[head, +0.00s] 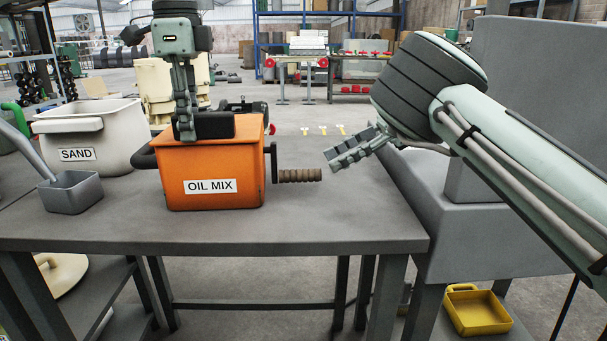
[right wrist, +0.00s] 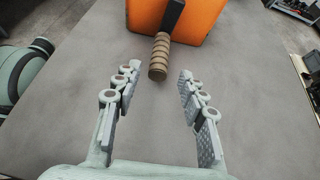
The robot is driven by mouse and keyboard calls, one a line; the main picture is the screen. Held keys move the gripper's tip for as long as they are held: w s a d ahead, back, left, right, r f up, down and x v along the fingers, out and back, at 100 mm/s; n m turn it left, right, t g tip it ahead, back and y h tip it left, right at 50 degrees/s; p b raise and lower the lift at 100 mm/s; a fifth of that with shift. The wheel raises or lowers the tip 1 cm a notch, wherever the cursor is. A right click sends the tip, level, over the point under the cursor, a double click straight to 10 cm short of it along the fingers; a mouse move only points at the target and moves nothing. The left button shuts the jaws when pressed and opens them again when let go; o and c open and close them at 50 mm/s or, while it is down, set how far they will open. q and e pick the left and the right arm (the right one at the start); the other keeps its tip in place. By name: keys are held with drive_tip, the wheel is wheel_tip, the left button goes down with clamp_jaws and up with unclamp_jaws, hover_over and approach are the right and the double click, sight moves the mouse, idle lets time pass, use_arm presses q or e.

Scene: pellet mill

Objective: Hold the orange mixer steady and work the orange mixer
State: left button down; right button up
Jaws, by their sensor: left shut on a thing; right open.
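The orange mixer (head: 215,173), a box labelled "OIL MIX", stands upright on the grey table. A dark crank with a ribbed brown handle (head: 300,175) sticks out from its right side. My left gripper (head: 188,128) comes down from above and is shut on the mixer at its top; its fingertips are partly hidden. My right gripper (head: 350,150) is open and empty, to the right of the handle and apart from it. In the right wrist view, the brown handle (right wrist: 159,57) lies ahead of the open fingers, and the orange mixer (right wrist: 197,20) is behind it.
A white tub labelled "SAND" (head: 92,138) and a grey scoop (head: 72,192) stand left of the mixer. The table (head: 330,225) is clear to the right of the handle. A grey machine (head: 500,215) borders the table's right side. A yellow scoop (head: 477,311) lies below it.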

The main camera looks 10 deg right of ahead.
use_arm(q)
drive_tip(key=shift+a, duration=0.1)
use_arm(e)
drive_tip(key=shift+r, duration=0.15)
idle(0.8)
use_arm(q)
drive_tip(key=c, duration=1.3)
unclamp_jaws()
drive_tip(key=shift+w+r, duration=0.1)
use_arm(e)
drive_tip(key=shift+w, duration=0.1)
use_arm(q)
drive_tip(key=shift+o, duration=0.2)
wheel_tip(320, 180, up, 8)
drive_tip(key=shift+f, duration=0.2)
drive_tip(key=shift+o, duration=0.3)
drive_tip(key=o, duration=0.4)
